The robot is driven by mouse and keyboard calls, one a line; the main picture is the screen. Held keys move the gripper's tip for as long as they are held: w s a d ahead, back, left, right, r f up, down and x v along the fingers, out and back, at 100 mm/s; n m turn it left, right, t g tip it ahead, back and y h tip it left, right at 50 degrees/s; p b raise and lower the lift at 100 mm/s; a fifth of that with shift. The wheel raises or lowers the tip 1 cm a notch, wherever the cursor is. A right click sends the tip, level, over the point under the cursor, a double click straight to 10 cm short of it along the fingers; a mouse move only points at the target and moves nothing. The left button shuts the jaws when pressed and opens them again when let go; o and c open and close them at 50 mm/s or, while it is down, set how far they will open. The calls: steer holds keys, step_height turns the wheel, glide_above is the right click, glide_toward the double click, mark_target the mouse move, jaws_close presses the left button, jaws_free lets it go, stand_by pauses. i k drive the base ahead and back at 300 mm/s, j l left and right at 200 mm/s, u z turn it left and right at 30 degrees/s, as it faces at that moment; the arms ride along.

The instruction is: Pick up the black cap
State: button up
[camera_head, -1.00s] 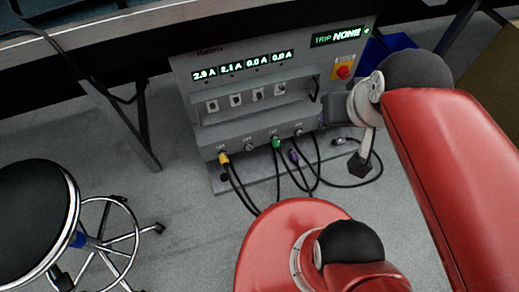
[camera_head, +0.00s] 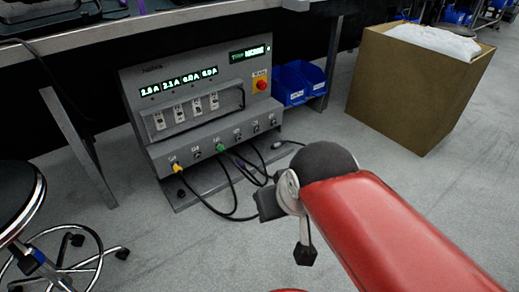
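A small dark round piece, which may be the black cap (camera_head: 181,193), is at the foot of the grey power panel, just below the yellow plug (camera_head: 177,168). It is too small to make out clearly. My gripper (camera_head: 305,254) is at the end of my red arm, lower right of the panel. It points down, clear of the panel and well to the right of the dark piece. Its fingers are small and dark here, and I cannot tell whether they are open or hold anything.
The panel (camera_head: 215,136) has a row of sockets, a green plug (camera_head: 220,148) and black cables looping onto the floor. Blue bins (camera_head: 292,88) stand behind it. A large brown box (camera_head: 408,90) is at right, a black stool (camera_head: 18,200) at left. The floor in front is open.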

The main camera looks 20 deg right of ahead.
mark_target(181, 194)
steer(key=i+l+u, duration=0.1)
steer(key=u, duration=0.35)
steer(key=i+l+u, duration=0.15)
steer(key=u, duration=0.35)
steer(key=l+u, duration=0.2)
steer(key=u, duration=0.25)
steer(key=i+l+u, duration=0.1)
steer(key=l, duration=0.35)
steer(key=i+l+u, duration=0.1)
steer(key=l, duration=0.35)
steer(key=i+l+u, duration=0.1)
steer(key=l, duration=0.4)
steer(key=i+l+u, duration=0.1)
steer(key=l, duration=0.35)
